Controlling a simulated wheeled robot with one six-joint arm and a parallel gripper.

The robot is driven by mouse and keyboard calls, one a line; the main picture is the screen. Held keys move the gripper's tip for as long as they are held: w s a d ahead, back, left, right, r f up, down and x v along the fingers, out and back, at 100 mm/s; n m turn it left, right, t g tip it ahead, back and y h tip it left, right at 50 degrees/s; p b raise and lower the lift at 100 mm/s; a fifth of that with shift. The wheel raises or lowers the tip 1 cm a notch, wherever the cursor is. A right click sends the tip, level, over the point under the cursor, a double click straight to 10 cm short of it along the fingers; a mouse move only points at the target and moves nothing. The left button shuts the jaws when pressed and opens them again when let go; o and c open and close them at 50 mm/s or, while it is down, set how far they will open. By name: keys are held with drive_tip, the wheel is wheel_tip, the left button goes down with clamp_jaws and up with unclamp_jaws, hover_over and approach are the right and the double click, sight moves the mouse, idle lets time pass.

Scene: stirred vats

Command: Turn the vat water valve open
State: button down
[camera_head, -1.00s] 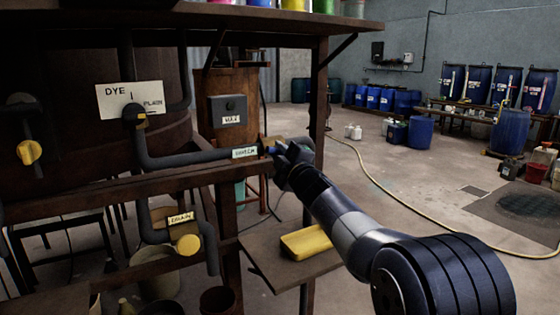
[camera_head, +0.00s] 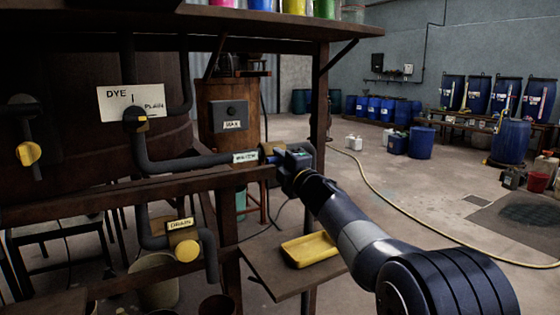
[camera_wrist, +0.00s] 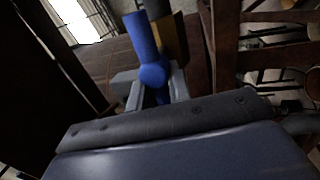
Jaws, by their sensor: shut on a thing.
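The water valve has a blue handle (camera_wrist: 150,75), seen between my jaws in the wrist view. In the head view its pipe runs in from the left under the label "WATER" (camera_head: 245,157), and a brass-coloured valve body (camera_head: 268,148) shows just right of the label. My gripper (camera_head: 284,158) is at the valve, at the right end of the pipe. In the wrist view my gripper (camera_wrist: 157,98) is shut on the blue handle, which stands up from between the fingers. Most of the handle is hidden behind my gripper in the head view.
A wooden post (camera_head: 318,110) stands close right of my gripper.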

drive_tip(key=shift+f, duration=0.1)
drive_tip(key=c, duration=1.4)
unclamp_jaws()
drive_tip(key=b+v, duration=0.1)
drive_tip(key=v, duration=0.9)
drive_tip(key=shift+s+d+b, duration=0.25)
drive_tip(key=shift+d+b, duration=0.05)
drive_tip(key=shift+b, duration=0.1)
drive_tip(key=p+x, duration=0.2)
drive_tip(key=x, duration=0.9)
drive_tip(key=shift+s, duration=0.1)
